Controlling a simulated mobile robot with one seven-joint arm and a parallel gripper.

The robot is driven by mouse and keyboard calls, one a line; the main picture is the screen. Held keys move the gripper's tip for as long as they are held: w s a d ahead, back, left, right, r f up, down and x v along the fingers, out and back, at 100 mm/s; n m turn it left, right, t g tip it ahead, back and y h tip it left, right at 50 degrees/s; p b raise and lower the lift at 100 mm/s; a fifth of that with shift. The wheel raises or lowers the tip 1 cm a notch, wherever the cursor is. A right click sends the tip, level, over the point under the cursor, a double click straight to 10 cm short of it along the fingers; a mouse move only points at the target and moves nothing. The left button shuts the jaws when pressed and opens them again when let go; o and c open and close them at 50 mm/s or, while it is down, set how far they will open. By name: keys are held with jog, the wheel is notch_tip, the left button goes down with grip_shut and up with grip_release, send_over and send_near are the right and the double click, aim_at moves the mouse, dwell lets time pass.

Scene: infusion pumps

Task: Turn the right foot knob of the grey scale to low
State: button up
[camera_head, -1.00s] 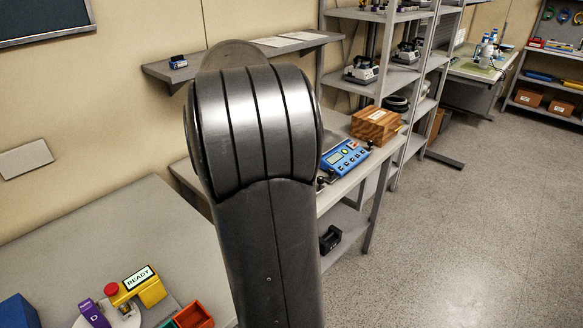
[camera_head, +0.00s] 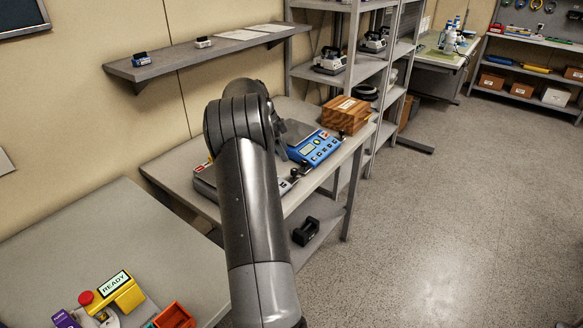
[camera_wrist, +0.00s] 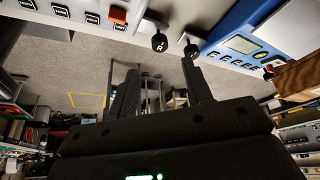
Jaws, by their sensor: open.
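The grey scale (camera_head: 205,184) lies on the table, left of the blue scale, mostly hidden behind my arm in the head view. In the wrist view its grey front (camera_wrist: 95,14) with buttons fills the top left. A black foot knob (camera_wrist: 160,42) with a yellow mark sits at its corner beside the blue scale. A similar black knob (camera_wrist: 192,50) stands close to it, by the blue scale. My gripper (camera_wrist: 160,66) is open and empty, its two fingers apart just below the knobs in the picture. No contact shows. I cannot read the knob's setting.
The blue scale (camera_head: 313,148) sits close on the right, with a wooden box (camera_head: 345,114) behind it. A wall shelf (camera_head: 200,54) hangs above the table. A black object (camera_head: 306,230) lies on the lower shelf. The floor (camera_head: 430,220) at the right is clear.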

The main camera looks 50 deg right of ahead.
aim_at(293, 170)
jog(key=x, duration=0.8)
jog(key=c, duration=1)
jog(key=shift+n, duration=0.3)
